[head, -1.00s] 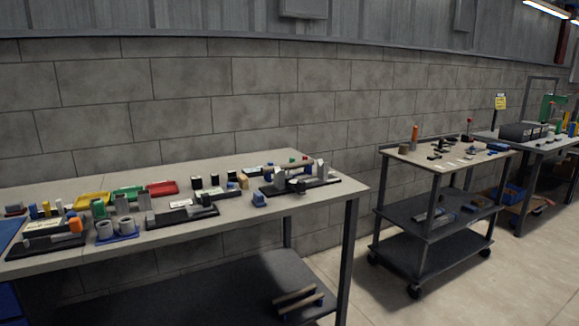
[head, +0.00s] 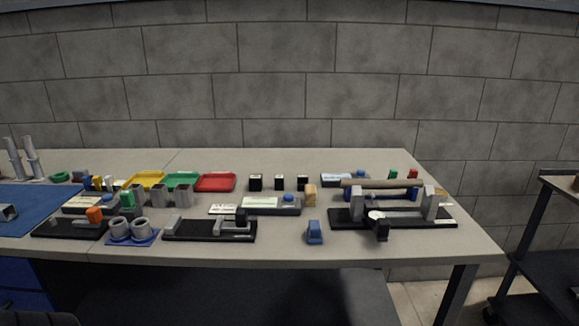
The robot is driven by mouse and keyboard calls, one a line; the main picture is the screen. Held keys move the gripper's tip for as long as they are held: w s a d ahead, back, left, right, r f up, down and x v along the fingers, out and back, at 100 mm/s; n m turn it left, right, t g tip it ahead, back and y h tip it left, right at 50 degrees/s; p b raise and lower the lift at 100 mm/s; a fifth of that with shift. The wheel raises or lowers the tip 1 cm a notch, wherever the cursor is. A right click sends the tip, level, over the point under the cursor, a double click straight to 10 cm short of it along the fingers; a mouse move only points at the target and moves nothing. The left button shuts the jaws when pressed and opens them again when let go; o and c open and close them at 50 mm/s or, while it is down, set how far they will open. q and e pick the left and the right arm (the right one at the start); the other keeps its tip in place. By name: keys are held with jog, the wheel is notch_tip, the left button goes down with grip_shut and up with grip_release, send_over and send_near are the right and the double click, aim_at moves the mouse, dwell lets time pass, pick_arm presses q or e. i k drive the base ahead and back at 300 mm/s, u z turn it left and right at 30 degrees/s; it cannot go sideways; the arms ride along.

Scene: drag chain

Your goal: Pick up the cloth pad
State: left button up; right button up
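I cannot pick out the cloth pad for certain in the head view. A flat pale piece (head: 260,202) lies on a dark base in the middle of the workbench (head: 400,258), but its material is too small to tell. A small tan block (head: 310,195) stands right of it. A blue mat (head: 30,209) covers the bench's left end. Neither of my grippers is in view.
Yellow (head: 147,180), green (head: 182,180) and red (head: 215,182) trays lie in a row. Black fixtures (head: 208,230) and a larger fixture (head: 345,218) stand near the front edge. A blue block (head: 314,232) sits between them. A cart (head: 560,215) stands at right.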

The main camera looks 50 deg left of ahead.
aim_at(314, 234)
jog(key=u, duration=0.65)
jog(key=i, duration=1.1)
jog(key=u, duration=1.4)
jog(key=i, duration=0.2)
